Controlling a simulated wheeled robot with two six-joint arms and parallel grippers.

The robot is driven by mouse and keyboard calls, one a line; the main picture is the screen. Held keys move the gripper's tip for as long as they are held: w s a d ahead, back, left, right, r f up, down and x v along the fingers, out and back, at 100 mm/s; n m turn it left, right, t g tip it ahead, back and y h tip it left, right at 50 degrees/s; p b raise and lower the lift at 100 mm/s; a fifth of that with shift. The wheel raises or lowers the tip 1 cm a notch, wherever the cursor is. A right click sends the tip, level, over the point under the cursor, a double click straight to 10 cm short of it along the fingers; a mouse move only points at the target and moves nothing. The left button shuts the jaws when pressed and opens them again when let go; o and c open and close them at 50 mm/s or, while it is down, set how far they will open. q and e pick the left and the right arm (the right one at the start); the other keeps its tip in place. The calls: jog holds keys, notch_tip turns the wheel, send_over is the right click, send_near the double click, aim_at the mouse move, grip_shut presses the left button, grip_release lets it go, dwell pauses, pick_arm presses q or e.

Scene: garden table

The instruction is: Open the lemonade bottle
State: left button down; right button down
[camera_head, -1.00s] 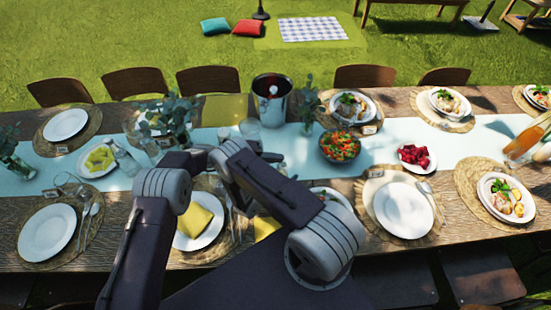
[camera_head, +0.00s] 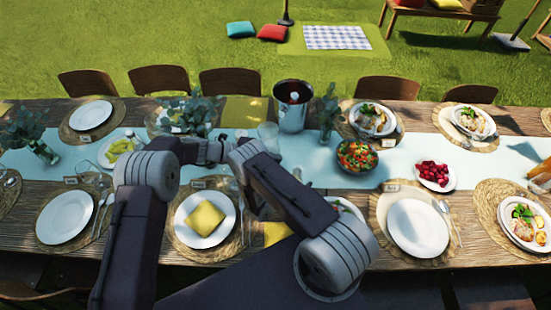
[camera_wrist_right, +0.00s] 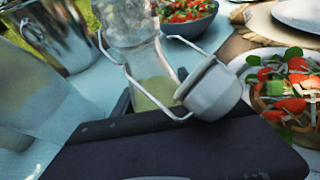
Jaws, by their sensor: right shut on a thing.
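The lemonade bottle (camera_wrist_right: 155,62) is clear glass with pale yellow liquid low in it, seen close in the right wrist view. Its grey-white stopper (camera_wrist_right: 214,92) hangs on the wire bail beside the bottle, off the neck. The top of the bottle is cut off by the frame edge. My right gripper (camera_wrist_right: 165,122) is shut around the bottle's lower part, which its dark body hides. In the head view the bottle and right gripper are hidden behind my arm. My left gripper (camera_head: 215,150) is by the table's middle; its fingers are too small to read.
A metal bucket (camera_head: 292,110) and a salad bowl (camera_head: 357,157) stand on the pale runner. A plate with a yellow napkin (camera_head: 204,220) lies close by my arms. An empty plate (camera_head: 417,228) is to the right. Glasses and plates crowd the middle.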

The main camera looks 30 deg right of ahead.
dwell(0.4)
jog(key=c, duration=0.5)
grip_release()
jog(key=shift+a, duration=0.1)
jog(key=shift+s+a+r, duration=0.1)
jog(key=shift+a, duration=0.25)
jog(key=shift+b+v, duration=0.9)
jog(key=shift+v, duration=3.2)
